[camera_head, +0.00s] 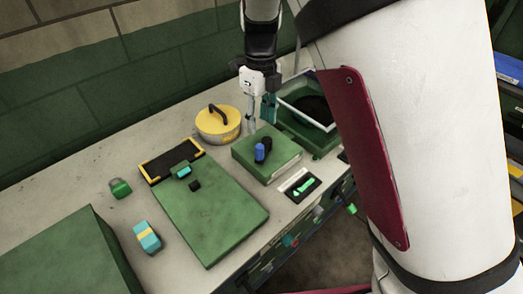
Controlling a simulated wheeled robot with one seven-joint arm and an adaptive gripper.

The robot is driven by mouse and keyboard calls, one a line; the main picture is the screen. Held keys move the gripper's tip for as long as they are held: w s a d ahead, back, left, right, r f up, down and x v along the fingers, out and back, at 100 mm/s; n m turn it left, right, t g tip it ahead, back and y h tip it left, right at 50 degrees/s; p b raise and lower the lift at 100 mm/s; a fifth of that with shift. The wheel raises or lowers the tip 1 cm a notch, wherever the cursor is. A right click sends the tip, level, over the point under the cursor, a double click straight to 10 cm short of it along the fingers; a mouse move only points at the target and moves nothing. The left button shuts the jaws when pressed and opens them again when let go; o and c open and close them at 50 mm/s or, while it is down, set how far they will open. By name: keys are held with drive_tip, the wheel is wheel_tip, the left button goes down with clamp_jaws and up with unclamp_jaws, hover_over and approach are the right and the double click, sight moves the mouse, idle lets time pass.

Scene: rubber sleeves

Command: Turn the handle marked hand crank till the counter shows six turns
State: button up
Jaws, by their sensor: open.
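A green box (278,162) stands on the bench, with a blue knob (260,151) and a dark part beside it on its top. This looks like the hand crank, but I cannot read any marking. No counter digits are legible. My gripper (259,122) hangs pointing down behind the box, above and beyond the blue knob in the picture. It is open, and I see nothing between its fingers. It appears apart from the knob.
A yellow round pot with a dark handle (217,124) stands left of my gripper. A green open bin with a pale rim (330,126) stands to the right. A green board (213,215), a green padlock-like item (120,188) and a teal-yellow block (147,237) occupy the bench.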

sight(259, 146)
drive_tip(key=f+n, duration=0.2)
drive_tip(key=f, duration=0.2)
drive_tip(key=f+n+b, duration=0.1)
drive_tip(key=f+n, duration=0.1)
drive_tip(key=f, duration=0.2)
drive_tip(key=f+n, duration=0.2)
drive_tip(key=f, duration=0.1)
drive_tip(key=shift+w+a+f+t+b, duration=0.1)
drive_tip(key=shift+w+f+t+b, duration=0.1)
drive_tip(key=shift+f+t+b, duration=0.15)
drive_tip(key=shift+c, duration=0.6)
clamp_jaws()
